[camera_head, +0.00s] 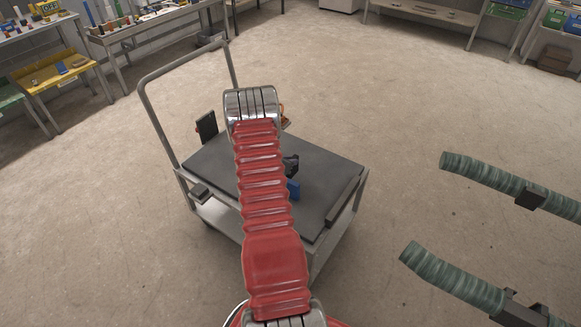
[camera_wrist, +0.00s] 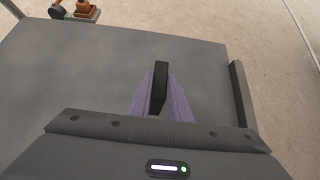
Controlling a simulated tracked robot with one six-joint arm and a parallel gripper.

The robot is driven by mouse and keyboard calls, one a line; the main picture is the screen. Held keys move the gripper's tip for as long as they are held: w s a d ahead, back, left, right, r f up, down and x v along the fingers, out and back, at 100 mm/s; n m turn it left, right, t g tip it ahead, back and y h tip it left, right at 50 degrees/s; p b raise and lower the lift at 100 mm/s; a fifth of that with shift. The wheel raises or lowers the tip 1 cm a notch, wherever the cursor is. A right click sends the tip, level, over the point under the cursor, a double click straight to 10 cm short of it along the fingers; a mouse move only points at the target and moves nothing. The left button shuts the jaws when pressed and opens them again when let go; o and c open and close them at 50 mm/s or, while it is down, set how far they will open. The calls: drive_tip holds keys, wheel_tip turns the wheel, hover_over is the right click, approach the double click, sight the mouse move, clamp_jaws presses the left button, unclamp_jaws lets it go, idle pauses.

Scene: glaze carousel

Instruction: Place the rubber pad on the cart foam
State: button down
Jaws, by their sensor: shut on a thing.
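My gripper (camera_wrist: 156,98) shows in the wrist view, its purple fingers closed on a thin black rubber pad (camera_wrist: 160,76) that stands on edge between them. The grey cart foam (camera_wrist: 85,65) lies below and around it in that view. I cannot tell whether the pad touches the foam. In the head view the cart foam (camera_head: 205,160) is partly hidden behind my red arm. A dark part and a small blue patch show just right of the arm; the pad itself cannot be made out there.
The cart has a tall handle (camera_head: 143,95) at left and a raised dark bar (camera_head: 343,208) along its right side, also in the wrist view (camera_wrist: 240,95). A black upright plate (camera_head: 207,126) is at its left edge. Orange parts (camera_head: 284,116) show beyond. Green hoses (camera_head: 490,172) are at right.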

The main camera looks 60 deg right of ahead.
drive_tip(key=shift+f, duration=1.85)
drive_tip(key=shift+f, duration=0.1)
drive_tip(key=c, duration=1.6)
unclamp_jaws()
drive_tip(key=shift+c, duration=0.2)
drive_tip(key=v, duration=1.2)
